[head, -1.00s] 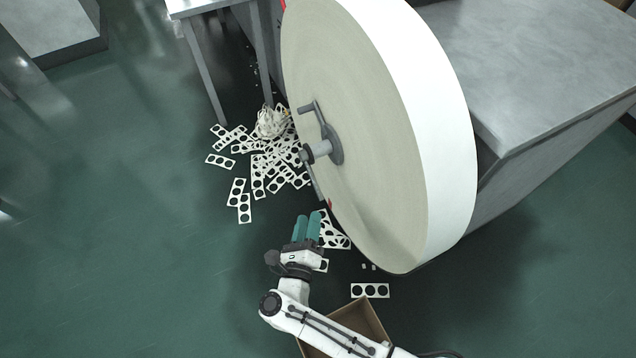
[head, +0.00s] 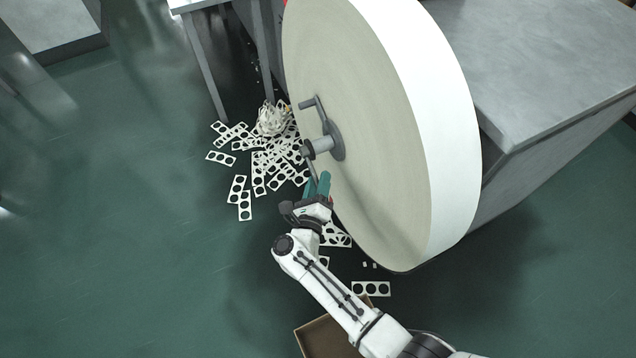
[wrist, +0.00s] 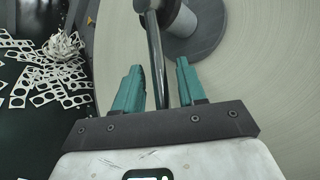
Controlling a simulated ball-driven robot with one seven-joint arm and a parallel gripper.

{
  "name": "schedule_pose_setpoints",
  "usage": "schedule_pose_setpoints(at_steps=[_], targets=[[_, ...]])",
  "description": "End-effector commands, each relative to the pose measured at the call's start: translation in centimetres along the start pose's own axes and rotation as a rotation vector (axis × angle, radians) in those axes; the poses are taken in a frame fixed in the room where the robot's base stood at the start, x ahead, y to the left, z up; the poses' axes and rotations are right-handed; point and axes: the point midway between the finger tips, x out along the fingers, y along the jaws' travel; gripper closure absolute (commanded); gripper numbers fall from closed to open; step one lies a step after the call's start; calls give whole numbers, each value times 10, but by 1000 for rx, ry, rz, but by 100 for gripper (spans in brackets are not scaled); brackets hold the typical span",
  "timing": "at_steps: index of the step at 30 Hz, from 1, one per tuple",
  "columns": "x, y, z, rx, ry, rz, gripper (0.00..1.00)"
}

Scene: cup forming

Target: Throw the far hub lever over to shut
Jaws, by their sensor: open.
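The large paper roll (head: 375,190) has a grey hub (head: 321,144) on its flat face. One lever (head: 310,103) slants up from the hub to a short sideways handle. A second, thin lever (head: 311,170) hangs down from the hub's outer end. I cannot tell for certain which one is the far lever. My gripper (head: 318,181) is at the lower lever, just below the hub, with teal fingers apart. In the wrist view, the grey lever rod (wrist: 156,58) runs up between the open fingers (wrist: 160,82), apparently touching neither.
The roll's face is close on the right. Punched card scraps (head: 265,165) and a pale tangled heap (head: 271,119) lie on the floor to the left. A cardboard box (head: 322,338) stands below my arm. A metal table (head: 207,70) stands behind. Green floor farther left is clear.

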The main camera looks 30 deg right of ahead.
Motion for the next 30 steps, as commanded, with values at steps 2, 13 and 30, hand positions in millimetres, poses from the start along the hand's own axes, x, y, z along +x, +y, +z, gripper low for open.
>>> schedule_pose_setpoints(at_steps=[2, 13, 30], targets=[[0, 0, 0, 0, 0, 0, 60], [0, 0, 0, 0, 0, -1, 89], [0, 0, 0, 0, -1, -1, 100]])
